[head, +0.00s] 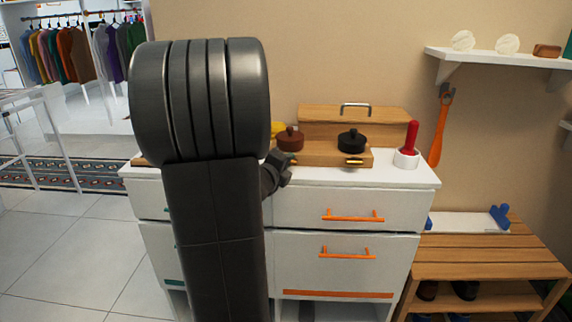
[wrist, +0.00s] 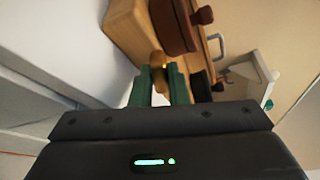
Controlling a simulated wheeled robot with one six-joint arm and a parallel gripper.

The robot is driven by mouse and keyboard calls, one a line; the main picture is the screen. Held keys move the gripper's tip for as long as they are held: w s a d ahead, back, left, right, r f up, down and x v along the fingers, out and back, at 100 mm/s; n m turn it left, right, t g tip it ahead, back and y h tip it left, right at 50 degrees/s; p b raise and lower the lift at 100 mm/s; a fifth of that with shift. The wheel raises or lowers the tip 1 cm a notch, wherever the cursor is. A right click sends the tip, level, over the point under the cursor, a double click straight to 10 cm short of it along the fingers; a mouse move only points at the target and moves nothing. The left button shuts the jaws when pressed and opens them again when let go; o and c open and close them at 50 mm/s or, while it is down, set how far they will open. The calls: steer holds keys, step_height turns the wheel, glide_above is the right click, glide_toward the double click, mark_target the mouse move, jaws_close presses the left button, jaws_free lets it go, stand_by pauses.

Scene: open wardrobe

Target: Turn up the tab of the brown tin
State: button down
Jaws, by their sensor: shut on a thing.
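The brown tin (head: 290,138) is round with a knobbed lid and stands at the left of the wooden stand (head: 325,155) on the white dresser. In the wrist view the brown tin (wrist: 172,28) is at the top, above a brass tab (wrist: 157,62) on the stand's wooden face. My gripper (wrist: 160,85) has green fingers on either side of this tab and is shut on it. The fingers hide the tab's lower end, and its exact turn is hard to tell.
A black tin (head: 351,141) stands to the right, with another brass tab (head: 355,161) below it. A red-handled tool in a white holder (head: 406,158) is near the dresser's (head: 425,178) right end.

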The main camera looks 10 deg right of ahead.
steer(key=m+y, duration=0.1)
steer(key=m, duration=0.2)
steer(key=shift+d+r+g+y, duration=0.1)
steer(key=shift+g+y, duration=0.2)
steer(key=m+y+p, duration=0.1)
steer(key=m, duration=0.1)
steer(key=shift+s+d+r+m+y, duration=0.1)
steer(key=shift+m+y, duration=0.2)
steer(key=shift+d+m+y+p, duration=0.1)
steer(key=shift+m+y+p, duration=0.55)
steer(key=shift+m, duration=0.55)
steer(key=shift+m+y, duration=0.95)
steer(key=shift+m, duration=0.05)
steer(key=c, duration=1.7)
jaws_free()
